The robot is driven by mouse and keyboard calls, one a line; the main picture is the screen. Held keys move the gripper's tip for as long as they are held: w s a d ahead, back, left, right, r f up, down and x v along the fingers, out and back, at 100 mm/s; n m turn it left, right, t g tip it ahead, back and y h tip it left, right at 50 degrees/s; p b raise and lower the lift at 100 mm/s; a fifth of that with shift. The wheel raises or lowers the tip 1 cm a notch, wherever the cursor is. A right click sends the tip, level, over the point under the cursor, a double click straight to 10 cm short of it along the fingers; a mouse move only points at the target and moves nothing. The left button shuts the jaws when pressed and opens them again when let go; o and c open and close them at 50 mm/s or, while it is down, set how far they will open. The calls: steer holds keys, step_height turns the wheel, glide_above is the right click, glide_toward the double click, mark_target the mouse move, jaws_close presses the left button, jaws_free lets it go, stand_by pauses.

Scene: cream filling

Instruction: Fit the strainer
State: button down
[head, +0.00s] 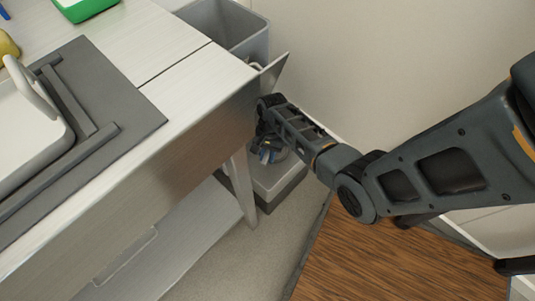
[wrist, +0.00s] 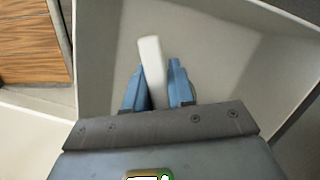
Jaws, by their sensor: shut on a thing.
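I cannot tell whether this strip is part of the strainer. Pale walls of a container (wrist: 220,45) surround the fingers in that view. No strainer can be clearly made out in either view.
The floor box (head: 285,188) stands beside a table leg (head: 243,188). A grey bin (head: 245,30) is behind the table. A white tray with a loop handle (head: 35,95) rests on a dark grey mat (head: 125,110). A green container (head: 85,8) is at the back. Brown wood flooring (head: 360,255) lies right.

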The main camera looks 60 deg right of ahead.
steer(key=shift+f, duration=0.25)
steer(key=shift+d+b+x, duration=0.2)
steer(key=shift+b+x, duration=0.5)
steer(key=shift+x, duration=0.15)
steer(key=shift+d+b+x, duration=0.15)
steer(key=shift+b+x, duration=0.55)
steer(key=shift+x, duration=0.1)
steer(key=shift+f, duration=0.2)
steer(key=shift+d+b+x, duration=0.2)
steer(key=shift+b+x, duration=0.45)
steer(key=shift+x, duration=0.15)
steer(key=shift+d+b+x, duration=0.15)
steer(key=shift+b+x, duration=0.5)
steer(key=shift+x, duration=0.15)
steer(key=shift+w+d+f, duration=0.1)
steer(key=shift+f, duration=0.1)
steer(key=c, duration=0.9)
jaws_free()
steer(key=shift+r, duration=0.1)
steer(key=p+v, duration=0.3)
steer(key=a+p+v, duration=0.1)
steer(key=p+v, duration=0.2)
steer(key=p, duration=0.1)
steer(key=shift+a+r, duration=0.25)
steer(key=shift+r, duration=0.2)
